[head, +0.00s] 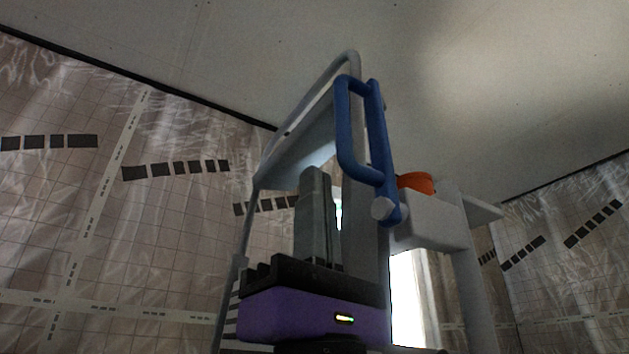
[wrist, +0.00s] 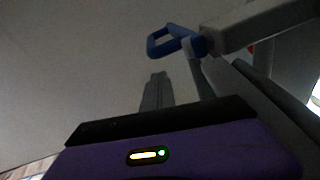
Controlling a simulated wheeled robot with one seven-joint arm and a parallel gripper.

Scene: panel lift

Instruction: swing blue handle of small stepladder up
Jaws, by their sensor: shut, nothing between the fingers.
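The small stepladder (head: 462,245) stands ahead with pale grey rails and a grey tubular hoop. Its blue handle (head: 346,135) is a closed loop rising from a round pivot on the ladder's side, near the top; it stands upright in the head view. The blue handle also shows at the top of the wrist view (wrist: 157,43). My gripper (head: 318,178), with a purple body and grey fingers, points up below and left of the handle. The fingers are together and empty. They look apart from the handle; the exact gap in depth is unclear. The wrist view also shows my gripper (wrist: 156,78).
An orange object (head: 416,182) sits on the stepladder's upper part, right of the handle. The pale ceiling (head: 200,40) is overhead. Plastic-covered walls (head: 60,200) stand behind, and a bright opening (head: 405,295) shows behind the ladder. The space left of my gripper looks clear.

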